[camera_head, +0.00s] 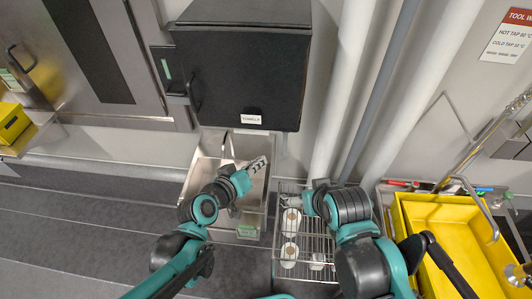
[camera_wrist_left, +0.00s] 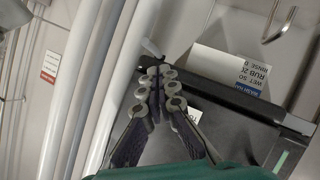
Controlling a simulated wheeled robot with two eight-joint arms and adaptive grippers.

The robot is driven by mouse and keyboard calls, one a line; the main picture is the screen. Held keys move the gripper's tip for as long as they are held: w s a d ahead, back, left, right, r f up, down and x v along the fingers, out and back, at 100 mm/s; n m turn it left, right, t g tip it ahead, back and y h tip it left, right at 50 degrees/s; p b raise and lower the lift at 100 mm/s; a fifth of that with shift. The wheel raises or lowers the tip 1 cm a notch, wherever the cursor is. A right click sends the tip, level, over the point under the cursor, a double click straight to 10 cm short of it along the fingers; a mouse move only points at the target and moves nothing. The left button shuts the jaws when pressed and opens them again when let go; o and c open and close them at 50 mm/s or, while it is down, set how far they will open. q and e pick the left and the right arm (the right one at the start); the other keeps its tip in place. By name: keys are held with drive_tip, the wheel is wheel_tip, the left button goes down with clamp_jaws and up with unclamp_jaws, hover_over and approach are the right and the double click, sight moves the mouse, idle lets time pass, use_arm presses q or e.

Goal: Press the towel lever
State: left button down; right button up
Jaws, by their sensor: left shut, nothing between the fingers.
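The black towel dispenser (camera_head: 240,75) hangs on the wall at the top centre of the head view, with a small white label (camera_head: 250,119) low on its front. A dark handle-like part with a green strip (camera_head: 167,69), which looks like the lever, sticks out at its left side. My left gripper (camera_head: 258,163) is shut and empty, below the dispenser in the picture and over the sink. In the left wrist view its closed fingers (camera_wrist_left: 155,85) overlap the dark dispenser (camera_wrist_left: 115,125); contact cannot be told. My right gripper (camera_head: 293,202) is mostly hidden by its arm.
A steel sink (camera_head: 190,185) lies below the dispenser. A wire rack (camera_head: 305,272) with white rolls stands right of it, then a yellow bin (camera_head: 450,225). White pipes (camera_head: 345,80) run beside the dispenser. A white hand-washing card (camera_wrist_left: 230,65) shows in the wrist view.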

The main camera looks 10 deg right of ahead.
use_arm(q)
drive_tip(key=shift+a+v, duration=0.2)
drive_tip(key=shift+v, duration=0.95)
use_arm(e)
drive_tip(key=shift+a+r, duration=0.3)
use_arm(q)
drive_tip(key=shift+w+f, duration=0.1)
drive_tip(key=shift+f, duration=0.05)
drive_tip(key=s+a+f+g+y+b, duration=0.1)
drive_tip(key=s+a+f+y+b, duration=0.2)
drive_tip(key=a, duration=0.4)
drive_tip(key=s+a+f+g+y+b, duration=0.1)
drive_tip(key=s+a+f+y+b, duration=0.2)
drive_tip(key=a+f+b, duration=0.2)
drive_tip(key=s+a+f+n+g+y+b, duration=0.1)
drive_tip(key=s+a+f+y+b, duration=0.1)
drive_tip(key=s+a+f+b, duration=0.2)
drive_tip(key=a+f+b, duration=0.1)
drive_tip(key=a+f, duration=0.2)
drive_tip(key=a, duration=0.4)
drive_tip(key=shift+y, duration=0.4)
use_arm(e)
wheel_tip(320, 180, down, 13)
drive_tip(key=shift+f, duration=0.2)
